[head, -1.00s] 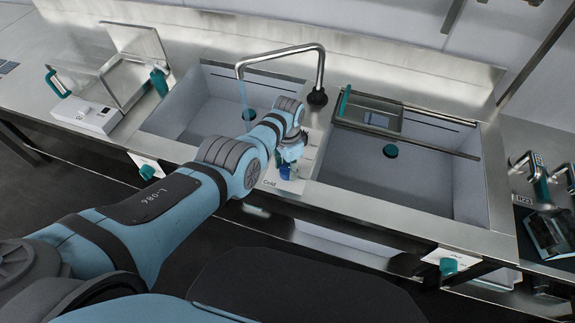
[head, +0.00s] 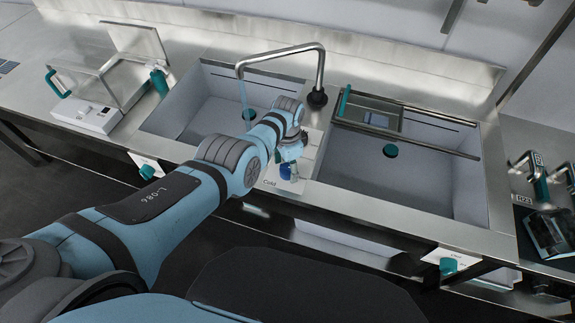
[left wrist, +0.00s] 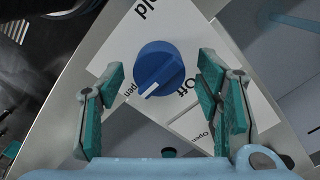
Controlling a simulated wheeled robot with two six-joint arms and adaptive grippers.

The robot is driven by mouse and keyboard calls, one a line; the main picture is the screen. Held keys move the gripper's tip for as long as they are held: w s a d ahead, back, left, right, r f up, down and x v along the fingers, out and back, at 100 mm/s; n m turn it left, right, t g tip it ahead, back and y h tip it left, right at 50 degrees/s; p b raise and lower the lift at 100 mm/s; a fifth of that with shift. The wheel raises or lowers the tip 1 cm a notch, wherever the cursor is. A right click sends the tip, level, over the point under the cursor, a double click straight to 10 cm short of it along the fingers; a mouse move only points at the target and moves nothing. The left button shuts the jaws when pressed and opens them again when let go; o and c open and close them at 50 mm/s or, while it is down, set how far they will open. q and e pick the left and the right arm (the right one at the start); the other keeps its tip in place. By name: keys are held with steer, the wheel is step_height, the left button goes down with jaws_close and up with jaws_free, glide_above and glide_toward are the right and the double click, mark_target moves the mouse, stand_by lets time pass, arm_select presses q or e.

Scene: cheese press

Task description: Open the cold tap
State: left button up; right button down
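The cold tap is a round blue knob (left wrist: 158,67) with a white pointer line, on a white plate (left wrist: 112,52) lettered "Cold", "Off" and "Open". In the left wrist view the pointer aims down-left, towards an "Open" mark. My left gripper (left wrist: 162,70) is open, with one teal-padded finger on each side of the knob and a visible gap to both. In the head view the knob (head: 288,171) shows just below my left gripper (head: 290,152). A thin bluish stream (head: 243,95) hangs from the steel spout (head: 283,54). My right gripper is not in view.
Left (head: 196,105) and right (head: 440,170) sink basins flank the tap plate. Rails and a small tray (head: 378,118) cross the right basin. A white device with a clear lid (head: 85,117) stands at the left. Teal-handled equipment (head: 540,190) stands at the right.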

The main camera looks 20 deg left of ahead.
mark_target(288, 167)
arm_select(q)
step_height(288, 167, up, 12)
stand_by(0.6)
